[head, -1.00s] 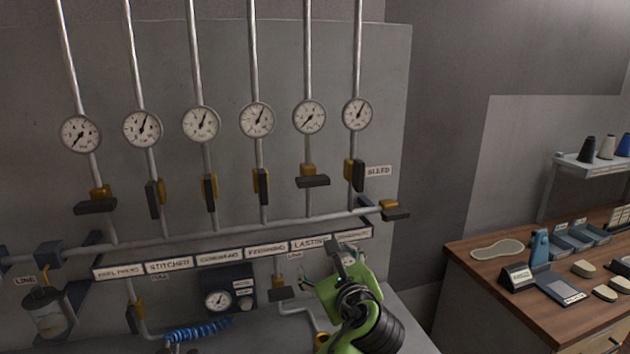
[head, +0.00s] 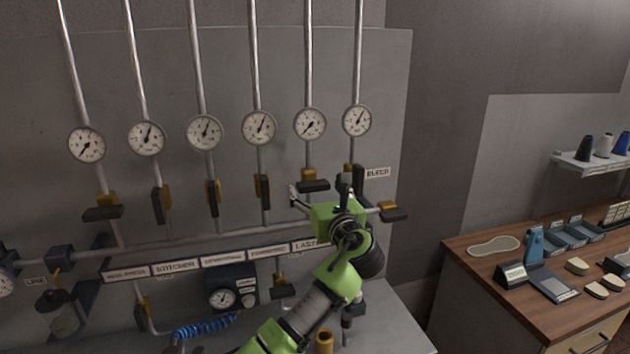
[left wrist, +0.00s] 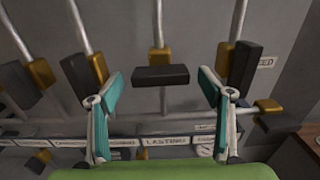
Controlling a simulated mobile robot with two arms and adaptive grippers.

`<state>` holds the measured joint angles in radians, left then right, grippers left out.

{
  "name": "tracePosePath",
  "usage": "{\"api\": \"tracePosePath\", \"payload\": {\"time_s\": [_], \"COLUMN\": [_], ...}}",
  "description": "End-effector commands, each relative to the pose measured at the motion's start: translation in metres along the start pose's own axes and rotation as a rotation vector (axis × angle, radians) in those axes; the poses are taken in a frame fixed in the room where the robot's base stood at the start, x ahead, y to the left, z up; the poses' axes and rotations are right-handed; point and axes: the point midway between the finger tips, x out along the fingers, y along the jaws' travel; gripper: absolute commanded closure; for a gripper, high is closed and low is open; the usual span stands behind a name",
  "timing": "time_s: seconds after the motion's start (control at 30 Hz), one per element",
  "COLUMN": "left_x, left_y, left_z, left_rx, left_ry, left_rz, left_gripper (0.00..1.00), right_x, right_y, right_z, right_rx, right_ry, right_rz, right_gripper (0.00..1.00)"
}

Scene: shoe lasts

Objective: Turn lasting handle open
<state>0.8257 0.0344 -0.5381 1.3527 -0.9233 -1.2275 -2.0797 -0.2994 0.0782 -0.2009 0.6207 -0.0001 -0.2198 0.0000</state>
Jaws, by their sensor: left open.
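The lasting handle (head: 314,186) is a black bar lying crosswise on a brass valve, on the fifth pipe from the left. It also shows in the middle of the left wrist view (left wrist: 160,75). The lasting label (left wrist: 165,141) is on the strip below it. My left gripper (head: 319,190) is open and empty, in front of and just below the handle. In the left wrist view its teal-padded fingers (left wrist: 160,88) stand on either side of the handle, with gaps. The gauge above the handle (head: 310,124) has its needle pointing lower left. My right gripper is out of view.
The neighbouring bleed valve handle (left wrist: 243,72) stands lengthwise close to the right finger. Another lengthwise handle (left wrist: 80,78) is near the left finger. A brass valve with a black handle (head: 392,212) ends the horizontal pipe. A wooden bench (head: 470,262) stands right.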

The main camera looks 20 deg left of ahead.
Motion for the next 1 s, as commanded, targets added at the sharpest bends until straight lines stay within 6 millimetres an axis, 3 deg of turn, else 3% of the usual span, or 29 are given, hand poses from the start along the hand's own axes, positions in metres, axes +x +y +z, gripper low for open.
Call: {"api": "tracePosePath", "payload": {"time_s": [0.2, 0.5, 0.67, 1.0], "left_x": [0.017, 0.018, 0.018, 0.018], "left_y": [0.000, 0.000, 0.000, 0.000], "left_z": [0.000, -0.001, -0.001, -0.001], "left_rx": [0.000, -0.002, -0.001, -0.028], "left_ry": [0.001, 0.000, 0.000, 0.000], "left_rz": [0.000, -0.001, -0.001, -0.001], "left_gripper": [0.28, 0.28, 0.66, 0.66], "right_x": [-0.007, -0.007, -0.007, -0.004], "right_y": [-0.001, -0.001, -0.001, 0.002], "right_z": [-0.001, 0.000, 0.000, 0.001], "right_rx": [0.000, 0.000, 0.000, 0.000], "right_ry": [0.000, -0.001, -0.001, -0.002], "right_rz": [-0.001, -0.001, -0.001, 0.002], "right_gripper": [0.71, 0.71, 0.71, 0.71]}}
